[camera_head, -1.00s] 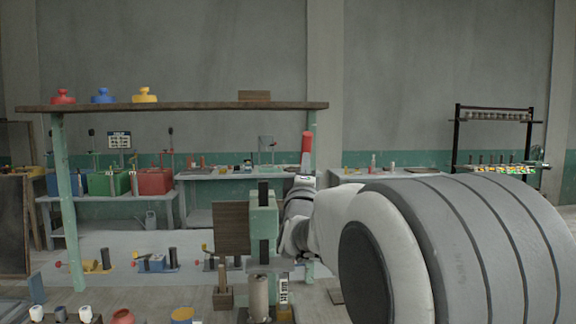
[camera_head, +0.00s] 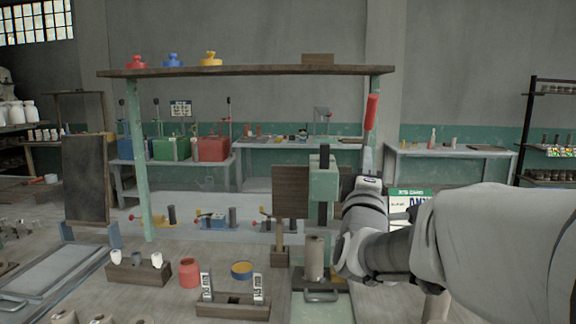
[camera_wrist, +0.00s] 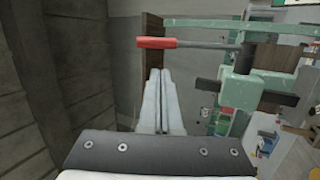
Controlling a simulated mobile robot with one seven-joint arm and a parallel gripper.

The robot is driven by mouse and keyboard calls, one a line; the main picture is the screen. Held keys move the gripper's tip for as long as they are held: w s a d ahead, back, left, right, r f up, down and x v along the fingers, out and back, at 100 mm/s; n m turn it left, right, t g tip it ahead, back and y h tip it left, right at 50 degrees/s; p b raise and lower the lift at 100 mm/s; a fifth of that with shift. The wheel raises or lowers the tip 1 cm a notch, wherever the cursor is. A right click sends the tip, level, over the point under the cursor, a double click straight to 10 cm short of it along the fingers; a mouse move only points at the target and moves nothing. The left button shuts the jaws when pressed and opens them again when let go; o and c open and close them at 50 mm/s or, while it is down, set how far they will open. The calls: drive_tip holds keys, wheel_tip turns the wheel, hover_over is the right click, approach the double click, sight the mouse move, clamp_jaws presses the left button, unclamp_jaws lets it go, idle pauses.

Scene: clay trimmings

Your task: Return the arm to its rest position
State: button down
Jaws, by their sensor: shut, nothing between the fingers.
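My arm (camera_head: 470,235) reaches in from the right in the head view, its wrist end beside the green press (camera_head: 323,180). My gripper (camera_wrist: 160,72) shows in the wrist view with its two pale fingers shut together and nothing between them. The fingers point toward the red lever handle (camera_wrist: 155,43), which lies ahead of them in that picture; I cannot tell whether they touch. The same red handle (camera_head: 371,112) stands up from the press in the head view.
The green press (camera_wrist: 245,90) is right of my fingers in the wrist view. A shelf (camera_head: 240,70) with red, blue and yellow knobbed items spans above.

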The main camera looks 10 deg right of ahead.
drive_tip(key=s+a+f+m+g+y+p, duration=0.5)
drive_tip(key=s+a+f+g+y, duration=0.3)
drive_tip(key=s+a+y, duration=0.1)
drive_tip(key=s+f+m+g+p, duration=0.1)
drive_tip(key=s+f+m+g, duration=0.2)
drive_tip(key=s, duration=0.6)
drive_tip(key=s+f+m+g+p, duration=0.2)
drive_tip(key=s+f+m+g, duration=0.1)
drive_tip(key=s, duration=0.6)
drive_tip(key=shift+s+a+f+m+g, duration=0.3)
drive_tip(key=shift+m+g, duration=0.2)
drive_tip(key=shift+g, duration=0.2)
drive_tip(key=c, duration=1.6)
unclamp_jaws()
